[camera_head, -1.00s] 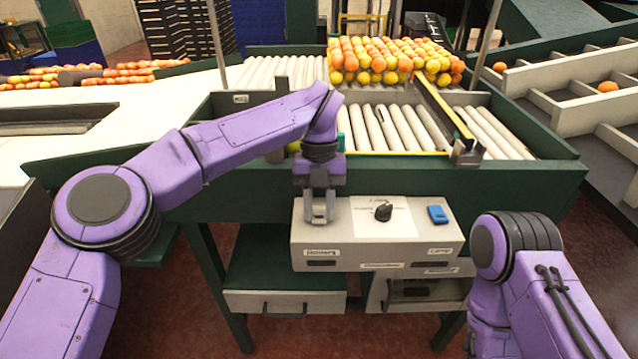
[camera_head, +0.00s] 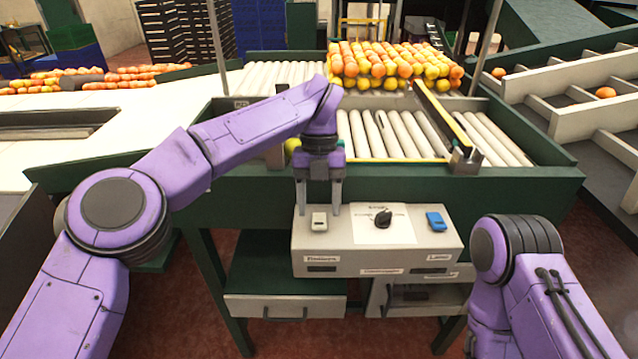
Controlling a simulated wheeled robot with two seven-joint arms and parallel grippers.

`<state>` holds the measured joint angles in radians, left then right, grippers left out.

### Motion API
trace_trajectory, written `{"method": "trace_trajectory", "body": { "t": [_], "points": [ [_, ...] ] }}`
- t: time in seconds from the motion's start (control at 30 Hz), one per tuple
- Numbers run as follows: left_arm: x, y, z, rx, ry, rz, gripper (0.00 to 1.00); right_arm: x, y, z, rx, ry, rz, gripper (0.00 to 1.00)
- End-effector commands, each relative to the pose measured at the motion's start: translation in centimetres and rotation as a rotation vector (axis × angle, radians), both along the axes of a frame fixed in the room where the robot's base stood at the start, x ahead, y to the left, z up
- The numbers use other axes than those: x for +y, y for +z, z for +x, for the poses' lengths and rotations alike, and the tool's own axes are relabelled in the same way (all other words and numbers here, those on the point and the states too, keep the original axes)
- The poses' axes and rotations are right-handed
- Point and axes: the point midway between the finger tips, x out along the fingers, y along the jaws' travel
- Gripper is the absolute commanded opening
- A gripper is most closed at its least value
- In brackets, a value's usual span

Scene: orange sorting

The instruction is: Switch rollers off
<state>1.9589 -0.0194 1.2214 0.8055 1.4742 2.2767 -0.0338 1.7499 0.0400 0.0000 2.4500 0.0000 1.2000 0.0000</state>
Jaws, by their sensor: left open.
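The grey control box (camera_head: 375,257) is fixed to the front of the green sorting table. A pale switch (camera_head: 319,221) sits on its top left, above a label that seems to read "Rollers". A black knob (camera_head: 383,218) is in the middle on a white plate, and a blue switch (camera_head: 436,221) is at the right. My left gripper (camera_head: 319,212) is open and empty, its two fingers pointing down on either side of the pale switch, at its far edge; contact cannot be told. My right arm shows at the lower right, but its gripper is not in view.
White rollers (camera_head: 400,135) lie in the table behind the box, with a pile of oranges and yellow fruit (camera_head: 390,62) beyond them. A yellow-edged bar (camera_head: 445,118) crosses the rollers. A drawer (camera_head: 285,306) is below. Divided bins (camera_head: 570,90) stand at the right.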

Motion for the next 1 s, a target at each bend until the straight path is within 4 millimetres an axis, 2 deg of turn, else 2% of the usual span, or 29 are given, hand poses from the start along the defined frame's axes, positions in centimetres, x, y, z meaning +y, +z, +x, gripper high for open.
{"method": "trace_trajectory", "body": {
  "t": [0.03,0.13,0.3,0.47,1.0],
  "points": [
    [-0.1,1.5,0.4,-0.004,0.003,0.002,0.57,0.0,0.7,0.0,0.0,0.0,0.0,0.0],
    [-0.1,4.2,1.1,-0.004,0.004,0.002,0.57,0.0,1.9,0.0,0.0,0.0,0.0,0.0],
    [-0.1,7.2,1.9,0.0,0.002,0.001,0.57,0.0,4.5,0.0,0.0,0.0,0.0,0.0],
    [0.0,7.9,2.3,-0.001,0.001,-0.001,0.57,0.0,5.2,0.0,0.0,0.0,0.0,0.0],
    [0.0,7.7,2.3,-0.001,0.0,-0.001,0.57,0.0,5.0,0.0,0.0,0.0,0.0,0.0]
  ]
}}
